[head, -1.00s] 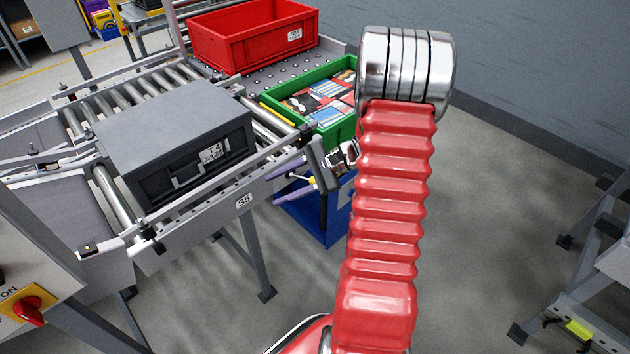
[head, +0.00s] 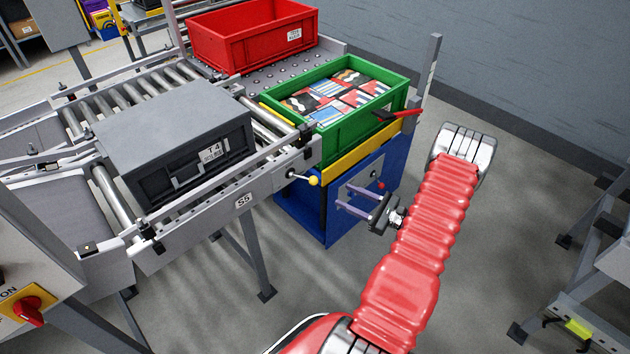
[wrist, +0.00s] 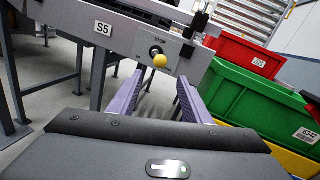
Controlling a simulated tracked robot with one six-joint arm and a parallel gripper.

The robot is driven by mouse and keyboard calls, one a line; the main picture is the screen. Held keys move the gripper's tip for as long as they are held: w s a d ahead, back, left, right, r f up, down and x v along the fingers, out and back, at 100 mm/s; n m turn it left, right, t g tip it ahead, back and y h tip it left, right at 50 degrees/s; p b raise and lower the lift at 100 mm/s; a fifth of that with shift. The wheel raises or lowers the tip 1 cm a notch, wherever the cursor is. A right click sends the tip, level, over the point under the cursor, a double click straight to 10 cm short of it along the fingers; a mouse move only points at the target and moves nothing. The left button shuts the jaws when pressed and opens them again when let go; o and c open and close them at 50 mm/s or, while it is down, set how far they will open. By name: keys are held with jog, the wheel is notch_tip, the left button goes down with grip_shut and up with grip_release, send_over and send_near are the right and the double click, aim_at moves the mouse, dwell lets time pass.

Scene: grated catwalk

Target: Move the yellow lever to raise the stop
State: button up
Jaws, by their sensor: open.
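The yellow lever shows as a yellow ball knob (head: 313,181) on a short metal rod, at the end of the conveyor's side rail. It also shows in the wrist view (wrist: 160,60), on a grey plate with a small label. My gripper (head: 339,198) is open and empty, its purple fingers pointing left toward the lever. In the wrist view my gripper (wrist: 159,78) has its fingers on either side of the line to the knob, which lies beyond the tips with a gap. I cannot clearly make out the stop or whether it is up or down.
A dark grey case (head: 175,140) lies on the rollers. A green crate (head: 350,120) of boxes stands on a blue and yellow stand (head: 375,190), with a red-handled part (head: 398,115) beside it. A red crate (head: 252,35) is behind.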

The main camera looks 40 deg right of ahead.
aim_at(314, 181)
jog(key=shift+w, duration=0.1)
dwell(0.3)
jog(key=x, duration=1.3)
jog(key=shift+w+a, duration=0.2)
jog(key=shift+w, duration=0.05)
